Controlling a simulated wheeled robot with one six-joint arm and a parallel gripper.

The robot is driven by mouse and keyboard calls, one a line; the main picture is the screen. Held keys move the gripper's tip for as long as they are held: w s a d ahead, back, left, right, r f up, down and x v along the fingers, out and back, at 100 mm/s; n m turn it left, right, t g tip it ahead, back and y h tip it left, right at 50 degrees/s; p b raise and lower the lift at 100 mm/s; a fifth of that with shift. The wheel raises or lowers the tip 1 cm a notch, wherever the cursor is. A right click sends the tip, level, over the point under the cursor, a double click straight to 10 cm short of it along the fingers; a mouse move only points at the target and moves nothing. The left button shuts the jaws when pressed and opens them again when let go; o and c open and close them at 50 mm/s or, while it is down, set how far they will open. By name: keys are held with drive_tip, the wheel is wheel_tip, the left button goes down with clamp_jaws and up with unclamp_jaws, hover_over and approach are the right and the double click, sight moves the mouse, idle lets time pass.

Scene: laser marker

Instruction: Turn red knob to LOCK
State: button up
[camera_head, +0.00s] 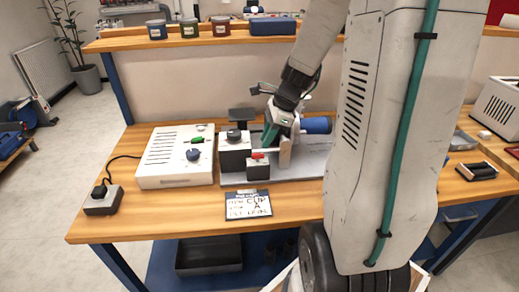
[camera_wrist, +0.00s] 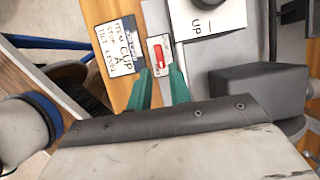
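The red knob (camera_head: 258,155) sits on top of a small dark block at the front of the laser marker (camera_head: 300,164). In the wrist view the red knob (camera_wrist: 159,54) lies on a light plate, lengthwise in the picture, just beyond and between the fingertips. My gripper (camera_wrist: 160,74) has two teal fingers apart with nothing between them, and I cannot see any contact with the knob. In the head view my gripper (camera_head: 270,134) is behind and above the knob, partly hidden by my arm. The LOCK marking cannot be read.
A white control box (camera_head: 176,175) stands left of the marker. A card (camera_head: 248,205) lies in front of the knob block. A block marked UP (camera_wrist: 207,18) and a dark box (camera_wrist: 255,90) lie right of the fingers.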

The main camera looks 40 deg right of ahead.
sight(258, 154)
drive_tip(key=x, duration=0.5)
clamp_jaws()
